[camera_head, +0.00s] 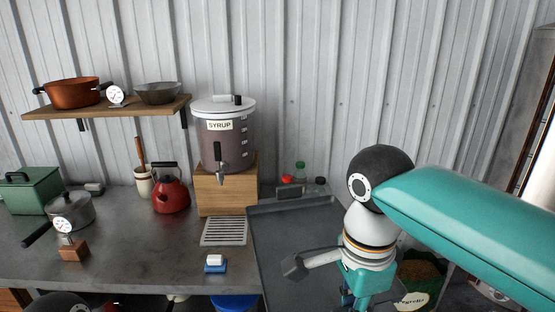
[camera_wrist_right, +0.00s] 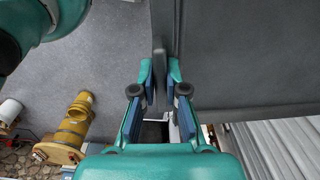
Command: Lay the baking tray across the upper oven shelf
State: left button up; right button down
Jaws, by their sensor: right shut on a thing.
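The dark grey baking tray (camera_head: 275,230) has a raised rim and spans the lower middle of the head view, right of the drip grate. My right arm and wrist cover part of its right side. In the right wrist view, the tray (camera_wrist_right: 250,60) fills the upper right as a flat dark panel. My right gripper (camera_wrist_right: 160,72) is shut on a thin dark grey edge piece of it, with a finger on each side. In the head view the fingertips are hardly visible. I see no oven shelf in either view.
A counter (camera_head: 130,255) holds a red kettle (camera_head: 171,193), a saucepan (camera_head: 72,212), a green box (camera_head: 32,190) and a syrup tank (camera_head: 226,135) on a wooden block (camera_head: 225,190). Small bottles (camera_head: 299,175) stand behind the tray. A yellow cylindrical object (camera_wrist_right: 72,125) is low in the wrist view.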

jog(key=shift+n, duration=0.7)
jog(key=w+f, duration=0.2)
jog(key=w, duration=0.1)
jog(key=shift+w+d+f, duration=0.2)
jog(key=shift+w+f, duration=0.05)
jog(key=shift+f, duration=0.1)
jog(key=w+d+f+n, duration=0.4)
jog(key=w+f+n, duration=0.25)
jog(key=f, duration=0.45)
jog(key=w+d+f+n, duration=0.45)
jog(key=f+n, duration=0.25)
jog(key=f, duration=0.3)
pick_arm(q)
notch_tip(320, 180, down, 10)
jog(key=b, duration=1)
jog(key=shift+w+f, duration=0.15)
jog(key=shift+w, duration=0.1)
pick_arm(e)
jog(key=s+f, duration=0.1)
jog(key=f, duration=0.7)
jog(key=s+f, duration=0.2)
jog(key=f, duration=0.5)
jog(key=shift+s+a+f, duration=0.25)
jog(key=shift+s+f, duration=0.05)
jog(key=shift+f, duration=0.1)
jog(key=shift+n, duration=0.25)
